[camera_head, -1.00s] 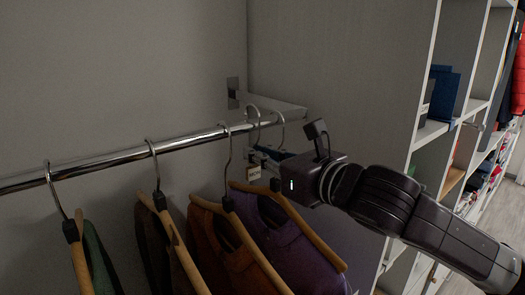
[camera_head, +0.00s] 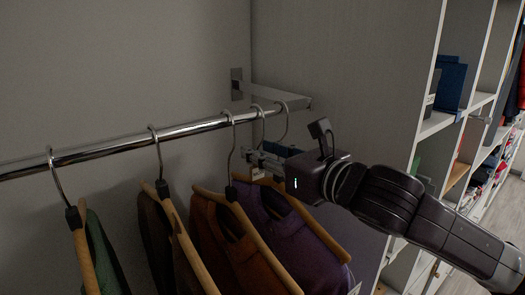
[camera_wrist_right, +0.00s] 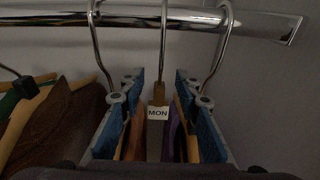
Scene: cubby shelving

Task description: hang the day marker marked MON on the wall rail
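The day marker with the white MON tag (camera_wrist_right: 158,113) hangs upright from a thin metal rod in the right wrist view. The rod passes in front of the rail (camera_wrist_right: 60,18); its top leaves the picture, so I cannot see how it sits there. My right gripper (camera_wrist_right: 158,88) is open, with one blue-padded finger on each side of the marker and gaps visible on both sides. My left gripper is not in view.
Wooden hangers with brown, orange and purple garments (camera_head: 275,225) hang close below and left of the gripper. Hanger hooks stand on both sides of the marker's rod. A wall bracket (camera_head: 285,99) is at the rail's end. Cubby shelving (camera_head: 450,120) stands at the right.

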